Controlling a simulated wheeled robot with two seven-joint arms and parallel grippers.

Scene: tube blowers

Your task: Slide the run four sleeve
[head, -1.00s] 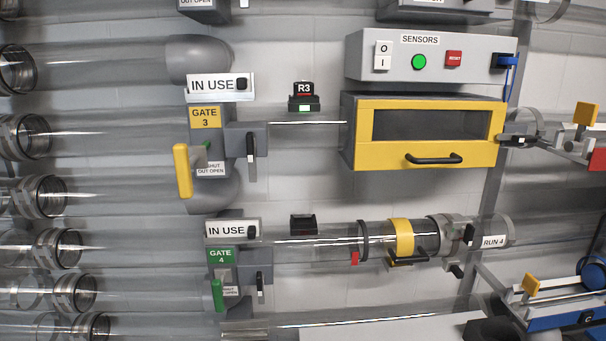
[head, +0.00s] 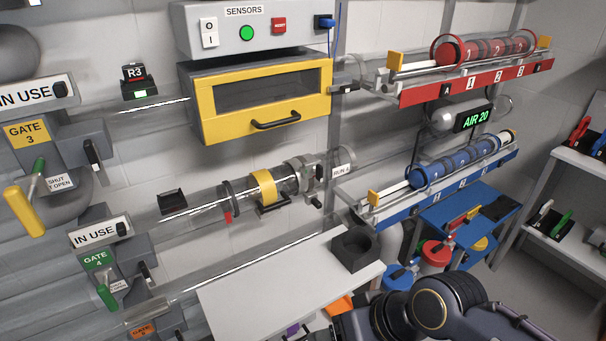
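The run four tube crosses the middle of the head view, with the RUN 4 label (head: 342,170) at its right end. A yellow sleeve band (head: 263,186) with a dark handle (head: 273,207) below it sits around this clear tube. A dark ring with a red tab (head: 228,217) is to its left, and a grey coupling (head: 302,174) is to its right. The gate 4 box (head: 97,262) with a green lever is further left, under an IN USE sign. One of my arms shows at the lower right; neither gripper is in view.
A white table (head: 285,280) with a dark open block (head: 357,248) stands below the tube. The yellow-fronted sensor box (head: 205,98) hangs above. Red (head: 470,83) and blue (head: 450,185) racks holding capsules are at right, near shelves (head: 585,205).

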